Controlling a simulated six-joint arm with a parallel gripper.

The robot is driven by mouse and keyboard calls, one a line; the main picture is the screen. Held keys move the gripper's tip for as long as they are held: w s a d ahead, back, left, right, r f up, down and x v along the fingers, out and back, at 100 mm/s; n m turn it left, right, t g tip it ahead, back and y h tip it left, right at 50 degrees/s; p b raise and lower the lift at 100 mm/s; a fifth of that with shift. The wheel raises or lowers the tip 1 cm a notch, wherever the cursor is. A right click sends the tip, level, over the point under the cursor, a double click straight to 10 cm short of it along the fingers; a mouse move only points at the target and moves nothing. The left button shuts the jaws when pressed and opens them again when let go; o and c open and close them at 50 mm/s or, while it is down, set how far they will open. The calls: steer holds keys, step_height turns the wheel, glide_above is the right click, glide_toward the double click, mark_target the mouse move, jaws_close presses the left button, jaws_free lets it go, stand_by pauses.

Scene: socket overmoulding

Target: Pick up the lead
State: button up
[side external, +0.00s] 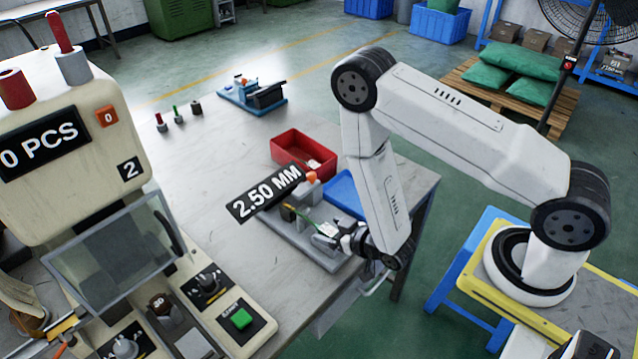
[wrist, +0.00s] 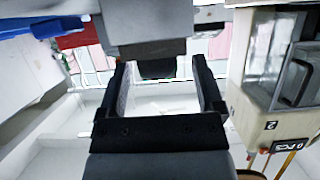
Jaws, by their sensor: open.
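A thin green-and-yellow piece that looks like the lead (side external: 303,217) lies at the grey fixture (side external: 318,258) on the table, under the "2.50 MM" label (side external: 265,193). My gripper (side external: 329,234) is low at the right end of this piece, close to the fixture. In the wrist view my gripper (wrist: 163,88) has its two dark fingers apart, with a wide gap between them. A dark block and a little green show beyond the gap. I cannot tell whether the fingers touch the lead; its right end is hidden at the gripper.
A red bin (side external: 296,146) and a blue tray (side external: 346,192) stand just behind the fixture. The moulding machine (side external: 75,130) with a clear guard is at the left. A blue device (side external: 240,98) and several small spools are farther back. The table between is clear.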

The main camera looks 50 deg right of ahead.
mark_target(311, 222)
steer(key=shift+x, duration=1.25)
jaws_close()
